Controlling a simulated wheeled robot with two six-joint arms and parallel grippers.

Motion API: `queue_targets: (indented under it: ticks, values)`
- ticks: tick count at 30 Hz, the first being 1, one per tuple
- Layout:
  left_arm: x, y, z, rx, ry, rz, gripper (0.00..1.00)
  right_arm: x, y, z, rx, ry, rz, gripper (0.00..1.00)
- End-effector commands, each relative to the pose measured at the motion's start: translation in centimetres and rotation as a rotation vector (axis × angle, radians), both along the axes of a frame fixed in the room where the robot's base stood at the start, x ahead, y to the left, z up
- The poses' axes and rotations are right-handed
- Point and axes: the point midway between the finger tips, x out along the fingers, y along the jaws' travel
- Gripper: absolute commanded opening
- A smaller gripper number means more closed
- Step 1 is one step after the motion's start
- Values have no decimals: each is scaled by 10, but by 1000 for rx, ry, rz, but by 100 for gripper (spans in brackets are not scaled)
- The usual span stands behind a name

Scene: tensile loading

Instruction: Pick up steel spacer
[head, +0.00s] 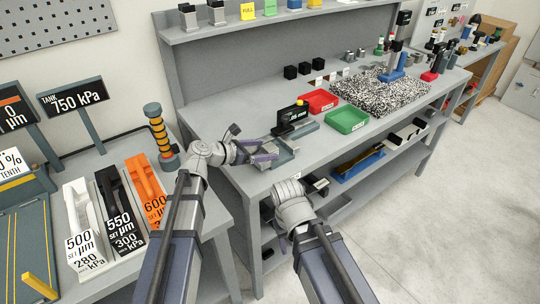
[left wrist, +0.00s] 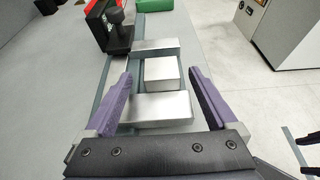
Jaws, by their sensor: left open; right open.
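The steel spacer appears to be the plain silver block (left wrist: 161,76) in the left wrist view, lying between two other silver blocks that look like the jaws of a grey fixture (head: 286,151). My left gripper (left wrist: 160,76) is open, with one purple finger on each side of this block and visible gaps to it. In the head view, my left gripper (head: 266,153) is at the fixture on the workbench, and its fingers partly cover it. My right arm reaches in low in front of the bench. Its fingers do not show beyond the wrist.
A black gauge with a lit readout (head: 292,115) stands behind the fixture. A red tray (head: 320,101) and a green tray (head: 347,121) sit to its right, before a speckled bed (head: 385,92). Labelled holders (head: 122,210) fill the left table. Bare bench top lies left of the gauge.

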Motion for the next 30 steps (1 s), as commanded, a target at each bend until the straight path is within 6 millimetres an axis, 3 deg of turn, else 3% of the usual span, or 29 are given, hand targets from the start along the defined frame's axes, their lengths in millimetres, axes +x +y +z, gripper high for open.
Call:
queue_targets:
  ticks: [1,6,13,30]
  values:
    - [3,-7,-9,0,0,-2,91,0,0,-9,0,0,0,50]
    - [15,-23,-15,0,0,0,91,0,0,-15,0,0,0,50]
    - [15,-25,-14,0,0,1,91,0,0,-14,0,0,0,50]
    - [15,-24,-14,0,0,0,27,0,0,-14,0,0,0,50]
